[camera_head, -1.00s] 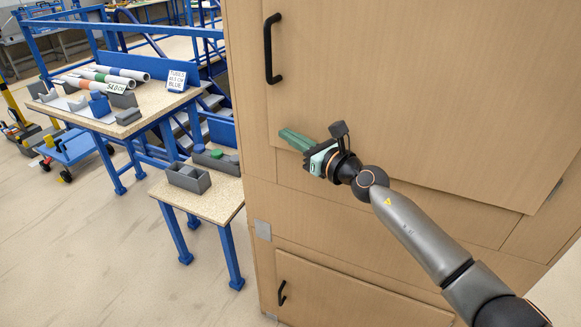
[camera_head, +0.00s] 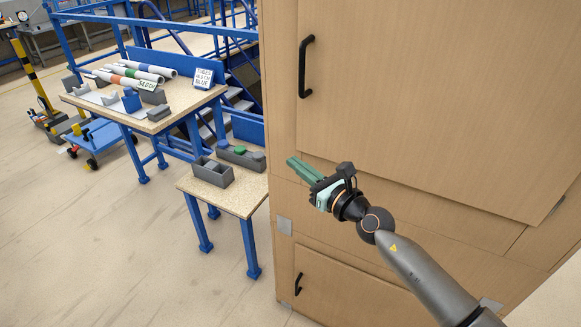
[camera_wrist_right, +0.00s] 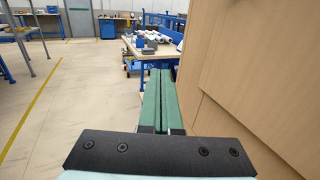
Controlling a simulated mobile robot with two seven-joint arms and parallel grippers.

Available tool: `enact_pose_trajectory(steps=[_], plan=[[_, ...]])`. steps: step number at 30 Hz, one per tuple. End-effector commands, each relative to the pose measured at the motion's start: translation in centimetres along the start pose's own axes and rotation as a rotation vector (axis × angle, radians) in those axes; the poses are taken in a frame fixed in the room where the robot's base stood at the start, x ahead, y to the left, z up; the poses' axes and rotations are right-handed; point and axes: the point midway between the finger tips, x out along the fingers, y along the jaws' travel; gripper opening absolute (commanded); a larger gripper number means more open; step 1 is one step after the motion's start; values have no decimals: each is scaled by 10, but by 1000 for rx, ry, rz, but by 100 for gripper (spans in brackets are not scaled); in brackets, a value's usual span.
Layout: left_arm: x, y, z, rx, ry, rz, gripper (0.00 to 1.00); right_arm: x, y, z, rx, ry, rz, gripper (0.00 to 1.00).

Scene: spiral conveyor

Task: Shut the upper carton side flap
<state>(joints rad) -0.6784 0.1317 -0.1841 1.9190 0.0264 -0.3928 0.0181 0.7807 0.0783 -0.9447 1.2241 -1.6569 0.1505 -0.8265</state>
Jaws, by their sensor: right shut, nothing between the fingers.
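The upper side flap (camera_head: 430,90) is a tall tan panel with a black bar handle (camera_head: 306,66) on the carton's side, in the head view. It looks flush or nearly flush at its left edge; a dark line runs under its lower right corner, and I cannot tell if it stands slightly ajar. My right gripper (camera_head: 292,164) is shut and empty, its green fingers in front of the carton, below the handle and apart from it. In the right wrist view the shut fingers (camera_wrist_right: 158,85) point past the tan panel on the right. My left gripper is not in view.
A lower flap with a black handle (camera_head: 298,284) is below. A low table (camera_head: 235,200) with a grey bin (camera_head: 212,172) stands left of the carton. A larger table (camera_head: 150,118) with several tubes is behind it.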

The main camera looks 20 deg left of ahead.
Motion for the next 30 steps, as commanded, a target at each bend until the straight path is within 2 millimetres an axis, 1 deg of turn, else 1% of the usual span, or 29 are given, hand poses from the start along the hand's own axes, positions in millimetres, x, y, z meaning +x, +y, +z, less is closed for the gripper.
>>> enact_pose_trajectory(steps=[3, 8, 12, 15, 30], plan=[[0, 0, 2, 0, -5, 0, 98, -3, 8, -1, 3, -1, 2, 0], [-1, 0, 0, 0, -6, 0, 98, -7, 13, -1, 3, 3, -10, 0], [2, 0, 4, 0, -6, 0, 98, -11, 27, -3, 3, 0, -1, 0], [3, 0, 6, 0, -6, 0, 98, -14, 32, -2, 3, 1, -3, 0], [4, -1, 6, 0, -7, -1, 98, -17, 35, -2, 0, 5, -10, 0]])
